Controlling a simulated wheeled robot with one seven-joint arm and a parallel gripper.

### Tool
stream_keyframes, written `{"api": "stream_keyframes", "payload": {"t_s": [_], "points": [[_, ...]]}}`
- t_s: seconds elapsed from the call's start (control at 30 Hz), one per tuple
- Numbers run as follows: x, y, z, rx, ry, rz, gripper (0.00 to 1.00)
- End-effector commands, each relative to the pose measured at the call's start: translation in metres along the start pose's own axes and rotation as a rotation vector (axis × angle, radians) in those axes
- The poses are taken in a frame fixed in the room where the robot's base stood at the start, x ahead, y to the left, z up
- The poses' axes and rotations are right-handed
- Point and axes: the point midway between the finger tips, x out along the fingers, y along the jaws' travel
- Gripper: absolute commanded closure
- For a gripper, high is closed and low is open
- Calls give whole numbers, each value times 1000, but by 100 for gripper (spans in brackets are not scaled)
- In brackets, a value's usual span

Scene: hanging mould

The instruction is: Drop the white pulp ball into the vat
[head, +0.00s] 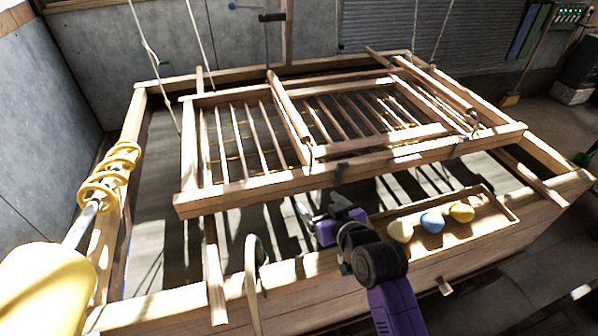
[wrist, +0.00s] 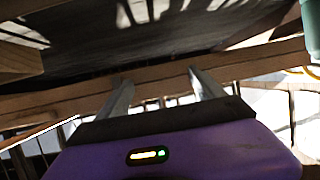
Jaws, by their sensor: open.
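The white pulp ball (head: 400,230) is off-white and sits at the left end of a shallow wooden tray (head: 506,205) on the front side of the vat. The vat (head: 150,235) is a large wooden-rimmed box with a grey interior, partly hidden under the hanging slatted mould (head: 250,187). My purple gripper (head: 312,207) is over the vat's front part, left of the tray and apart from the ball. In the wrist view my gripper (wrist: 162,84) has its two grey fingers spread, with nothing seen between them. The ball does not show there.
A blue ball (head: 432,221) and a yellow ball (head: 462,212) sit right of the white one in the tray. The mould hangs on ropes close above and behind my gripper. A yellow coil on a rod (head: 108,175) stands at the left. Open vat surface shows at the left.

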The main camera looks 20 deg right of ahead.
Motion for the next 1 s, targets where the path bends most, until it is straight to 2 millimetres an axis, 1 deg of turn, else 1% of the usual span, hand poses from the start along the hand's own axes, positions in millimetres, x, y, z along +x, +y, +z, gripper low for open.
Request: {"api": "stream_keyframes", "payload": {"t_s": [0.13, 0.4, 0.53, 0.7, 1.0], "points": [[-14, 0, 1, 1, 1, 1, 22], [-56, 0, 1, 0, 1, 1, 22], [-70, 0, 1, 0, 1, 0, 22], [-77, 0, 0, 0, 2, 0, 22], [-77, 0, 0, 0, 1, 0, 22]]}}
